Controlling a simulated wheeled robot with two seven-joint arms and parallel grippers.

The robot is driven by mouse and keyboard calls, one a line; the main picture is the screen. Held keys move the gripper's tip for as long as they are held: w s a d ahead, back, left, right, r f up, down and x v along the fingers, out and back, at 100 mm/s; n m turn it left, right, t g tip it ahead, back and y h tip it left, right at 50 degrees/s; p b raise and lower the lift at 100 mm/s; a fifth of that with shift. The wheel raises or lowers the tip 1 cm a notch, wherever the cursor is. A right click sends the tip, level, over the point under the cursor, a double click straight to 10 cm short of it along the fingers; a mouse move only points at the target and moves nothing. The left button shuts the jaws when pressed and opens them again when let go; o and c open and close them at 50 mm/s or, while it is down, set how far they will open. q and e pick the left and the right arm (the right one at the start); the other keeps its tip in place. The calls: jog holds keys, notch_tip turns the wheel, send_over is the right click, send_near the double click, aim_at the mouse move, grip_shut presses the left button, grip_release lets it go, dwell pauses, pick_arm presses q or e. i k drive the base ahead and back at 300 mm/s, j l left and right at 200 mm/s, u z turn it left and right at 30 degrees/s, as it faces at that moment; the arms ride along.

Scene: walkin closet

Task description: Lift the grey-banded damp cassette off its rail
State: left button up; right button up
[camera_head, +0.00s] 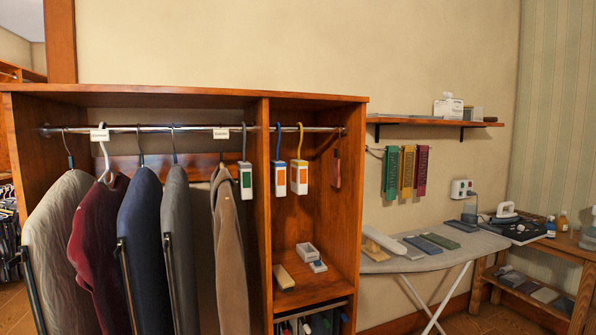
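Three white cassettes hang by hooks from the metal rail. The grey-banded damp cassette (245,181) appears to be the left one, with a dark grey hook and a green window; it hangs at the right end of the left bay, just above the tan coat's shoulder. The rail (190,128) runs across the left bay and continues as a rail (320,130) in the right bay. Neither of my grippers shows in the head view.
Several garments, including a tan coat (230,260), crowd the left bay. A wooden divider (262,220) separates the bays. Small blocks lie on the right bay's shelf (315,290). An ironing board (455,245) with several items stands right of the wardrobe (360,190).

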aim_at(245, 174)
jog(key=i+l+z, duration=0.5)
jog(key=z, duration=0.25)
jog(key=l, duration=0.1)
